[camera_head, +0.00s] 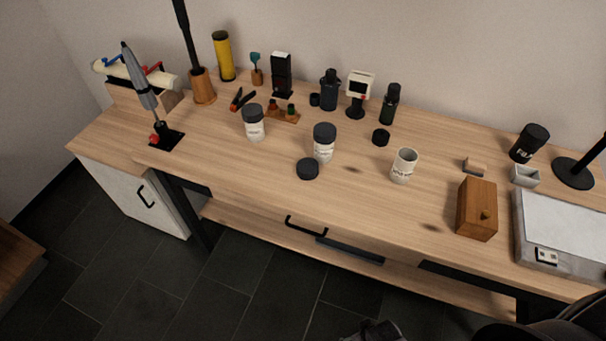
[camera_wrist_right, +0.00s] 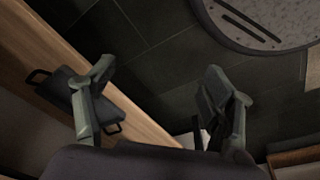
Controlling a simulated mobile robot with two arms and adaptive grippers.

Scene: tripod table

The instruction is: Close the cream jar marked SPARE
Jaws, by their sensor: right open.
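Three pale jars stand on the wooden table. One (camera_head: 403,167) is open at the top, with dark lettering too small to read. Another (camera_head: 254,128) at the left and a third (camera_head: 323,150) in the middle have dark tops. I cannot tell which is marked SPARE. One loose dark lid (camera_head: 307,169) lies in front of the middle jar; another dark lid (camera_head: 381,137) lies behind and left of the open jar. My right gripper (camera_wrist_right: 155,85) is open and empty in the right wrist view, away from the jars. My left gripper is not in view.
A wooden box (camera_head: 477,209) with a knob and a grey device (camera_head: 565,235) stand at the right. Dark bottles (camera_head: 328,92), a small white-faced device (camera_head: 360,88) and a yellow cylinder (camera_head: 224,57) line the back. The table's front middle is mostly bare.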

